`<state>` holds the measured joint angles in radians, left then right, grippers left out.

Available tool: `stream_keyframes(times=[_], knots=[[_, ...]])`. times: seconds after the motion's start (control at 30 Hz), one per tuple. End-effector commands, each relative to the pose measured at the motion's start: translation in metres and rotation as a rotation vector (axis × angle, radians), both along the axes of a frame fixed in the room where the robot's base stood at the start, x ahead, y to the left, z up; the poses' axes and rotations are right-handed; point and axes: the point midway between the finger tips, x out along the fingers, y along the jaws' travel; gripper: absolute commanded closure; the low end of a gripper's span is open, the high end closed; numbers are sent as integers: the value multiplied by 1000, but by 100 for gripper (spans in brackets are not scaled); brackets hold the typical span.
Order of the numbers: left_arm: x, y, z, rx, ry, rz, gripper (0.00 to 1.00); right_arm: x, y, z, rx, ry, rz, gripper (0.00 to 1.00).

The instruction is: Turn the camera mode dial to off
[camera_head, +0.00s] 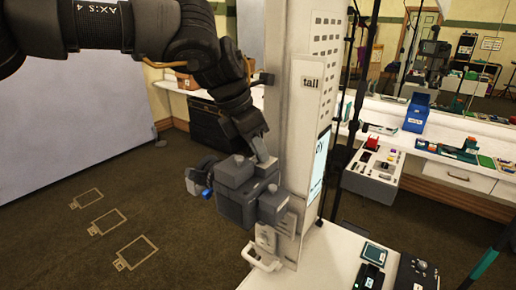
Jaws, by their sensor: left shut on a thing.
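The camera (236,203) is a dark grey blocky body, mounted beside a tall white panel. Its round lens part (203,172) points left, with a small blue patch under it. My left arm comes in from the upper left and bends down to the camera. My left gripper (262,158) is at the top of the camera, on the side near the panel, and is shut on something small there. The mode dial is not clearly visible; it seems to be hidden at the fingertips. I cannot read its setting. My right gripper is not in view.
The tall white panel (304,110) stands close to the right of my gripper. A white table (335,250) below holds small dark devices. A counter with a blue bin (417,112) and a mirror are at the back right. Open floor (150,205) lies to the left.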

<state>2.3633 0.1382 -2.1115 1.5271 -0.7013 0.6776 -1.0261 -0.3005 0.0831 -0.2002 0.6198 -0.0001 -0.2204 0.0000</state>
Motion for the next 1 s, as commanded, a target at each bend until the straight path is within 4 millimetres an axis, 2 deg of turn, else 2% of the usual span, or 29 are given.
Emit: stream_keyframes(times=[0.4, 1.0], knots=[[-4, -3, -2, -2, 1, 345, 100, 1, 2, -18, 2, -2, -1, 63], [-6, -7, 0, -1, 0, 841, 100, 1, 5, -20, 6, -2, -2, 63]])
